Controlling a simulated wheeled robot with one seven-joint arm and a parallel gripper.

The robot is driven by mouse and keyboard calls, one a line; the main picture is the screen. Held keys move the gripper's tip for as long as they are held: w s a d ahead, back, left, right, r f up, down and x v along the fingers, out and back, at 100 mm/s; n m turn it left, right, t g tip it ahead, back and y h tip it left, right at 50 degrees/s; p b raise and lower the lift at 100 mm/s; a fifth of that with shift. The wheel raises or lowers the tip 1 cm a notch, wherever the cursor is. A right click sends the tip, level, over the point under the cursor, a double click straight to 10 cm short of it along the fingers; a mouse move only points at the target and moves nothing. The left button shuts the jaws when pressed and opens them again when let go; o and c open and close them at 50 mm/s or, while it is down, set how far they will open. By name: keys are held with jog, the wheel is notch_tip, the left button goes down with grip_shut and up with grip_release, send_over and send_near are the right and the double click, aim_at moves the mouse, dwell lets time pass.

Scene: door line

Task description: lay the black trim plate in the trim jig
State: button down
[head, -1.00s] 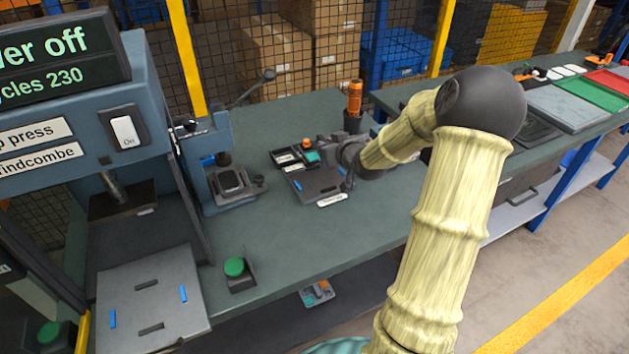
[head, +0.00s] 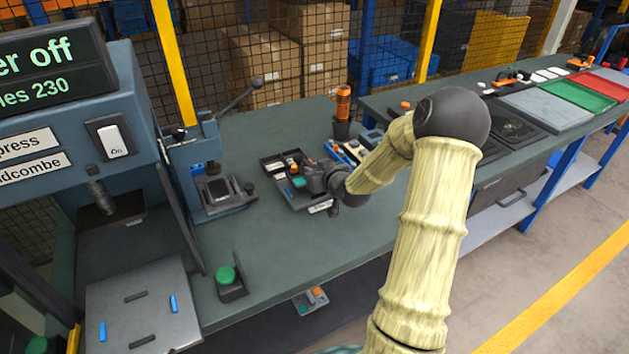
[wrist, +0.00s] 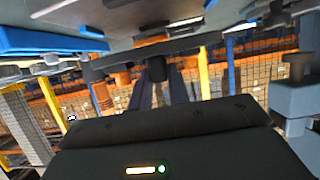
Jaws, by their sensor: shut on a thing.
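My gripper (head: 316,180) is over the trim jig (head: 298,198), a dark flat plate with a pale label at its front edge, on the green bench. The gripper and wrist hide much of the jig. In the wrist view my gripper's two fingers (wrist: 163,92) are shut on a dark thin thing seen nearly edge-on, which I take as the black trim plate (wrist: 170,46). In the head view I cannot make the plate out apart from the dark gripper. I cannot tell whether it touches the jig.
A small compartment tray (head: 272,163) with coloured parts lies just behind the jig. An orange-handled tool (head: 343,102) stands in a dark cup behind. A lever press (head: 215,185) stands to the left, a green button (head: 225,275) in front of it. Bench between is clear.

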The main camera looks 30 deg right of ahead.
jog(key=f, duration=0.3)
jog(key=shift+w+f, duration=0.1)
jog(key=shift+w, duration=0.15)
jog(key=shift+s+d+f, duration=0.15)
jog(key=shift+d+f, duration=0.05)
jog(key=shift+f, duration=0.1)
jog(key=shift+s+a, duration=0.1)
jog(key=c, duration=1.3)
grip_release()
jog(key=shift+a, duration=0.15)
jog(key=shift+c, duration=0.2)
jog(key=shift+a, duration=0.1)
jog(key=shift+s+r, duration=0.1)
jog(key=v, duration=1.1)
jog(key=shift+s+r, duration=0.2)
jog(key=shift+s, duration=0.1)
